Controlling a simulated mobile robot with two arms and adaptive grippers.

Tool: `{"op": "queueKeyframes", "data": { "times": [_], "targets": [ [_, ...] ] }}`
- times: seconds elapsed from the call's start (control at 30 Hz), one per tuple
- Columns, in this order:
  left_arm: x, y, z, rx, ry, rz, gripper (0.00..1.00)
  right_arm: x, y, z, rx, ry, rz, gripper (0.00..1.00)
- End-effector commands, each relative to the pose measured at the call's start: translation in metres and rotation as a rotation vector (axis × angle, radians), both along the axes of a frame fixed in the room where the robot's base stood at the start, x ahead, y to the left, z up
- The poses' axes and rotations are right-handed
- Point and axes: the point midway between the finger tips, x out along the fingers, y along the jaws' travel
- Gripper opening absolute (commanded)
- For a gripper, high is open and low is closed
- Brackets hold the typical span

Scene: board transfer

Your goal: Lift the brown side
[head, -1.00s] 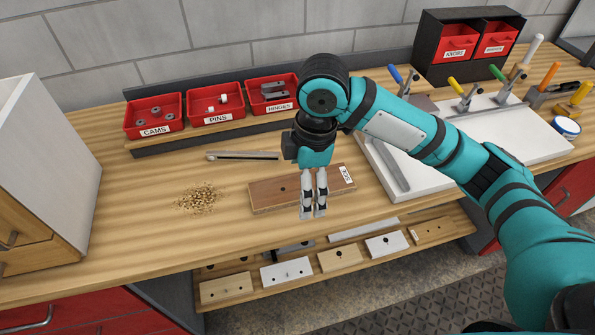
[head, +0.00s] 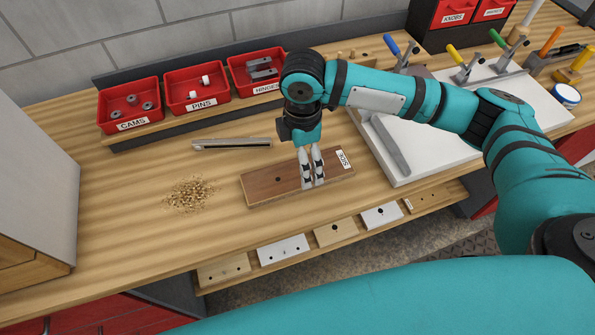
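The brown side (head: 265,188) is a flat wooden board with a dark hole and a white label at its right end. It lies on the wooden bench in the head view. My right gripper (head: 314,186) points down over the board's right half, its tips near the board's front edge. Its two pale fingers stand a little apart with a narrow gap between them, and I see nothing held there. Whether the tips touch the board I cannot tell. My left gripper is not in view.
A pile of wood shavings (head: 190,195) and a grey metal tool (head: 232,143) lie left of the board. Red bins (head: 128,106) line the back. A white panel (head: 440,165) with clamps lies to the right. Several small boards (head: 284,250) sit on a lower shelf. A cabinet (head: 35,150) stands left.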

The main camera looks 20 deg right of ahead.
Motion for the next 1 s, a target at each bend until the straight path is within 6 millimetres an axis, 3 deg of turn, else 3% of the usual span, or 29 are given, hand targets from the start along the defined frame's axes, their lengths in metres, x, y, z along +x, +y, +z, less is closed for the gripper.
{"op": "queueKeyframes", "data": {
  "times": [0.03,0.17,0.5,0.77,1.0],
  "targets": [
    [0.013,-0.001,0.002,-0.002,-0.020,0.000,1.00,0.000,0.000,-0.003,0.001,0.000,0.001,1.00],
    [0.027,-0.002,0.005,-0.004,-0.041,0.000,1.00,0.000,0.001,-0.010,0.001,0.000,0.002,1.00],
    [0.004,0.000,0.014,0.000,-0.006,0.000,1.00,0.004,0.008,-0.054,0.001,0.000,0.001,1.00],
    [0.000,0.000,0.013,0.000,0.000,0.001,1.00,0.004,0.007,-0.059,0.000,-0.002,0.002,1.00],
    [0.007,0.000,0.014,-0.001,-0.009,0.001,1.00,0.004,0.007,-0.059,0.001,-0.002,0.002,0.73]
  ]
}}
